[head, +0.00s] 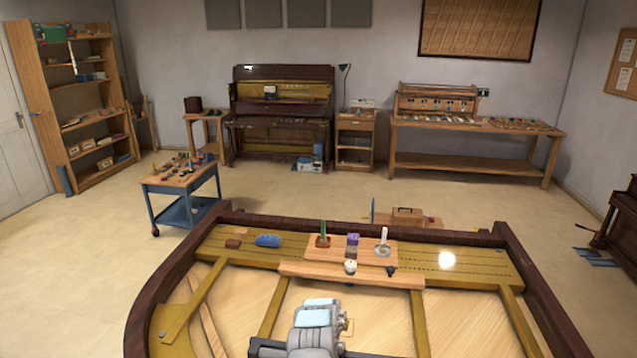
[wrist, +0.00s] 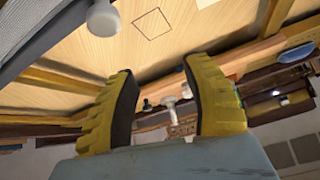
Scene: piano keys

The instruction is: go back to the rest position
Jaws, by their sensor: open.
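My gripper (wrist: 157,68) shows in the wrist view with its two ribbed yellow fingers apart, dark pads facing each other. Nothing is between the fingers. The wrist view is tilted, with the pale wooden soundboard (wrist: 190,18) at the top and the room towards the lower right. In the head view my grey arm is over the near middle of the piano's soundboard (head: 380,318); the fingers cannot be made out there. A small square outline (wrist: 151,24) is on the soundboard in the wrist view.
A wooden tray (head: 292,270) across the piano's far end carries a green-handled tool (head: 323,234), a purple-topped block (head: 352,240), a white-handled tool (head: 384,238) and small pots. A blue item (head: 268,240) lies left of it. The dark rim (head: 160,285) encloses the piano.

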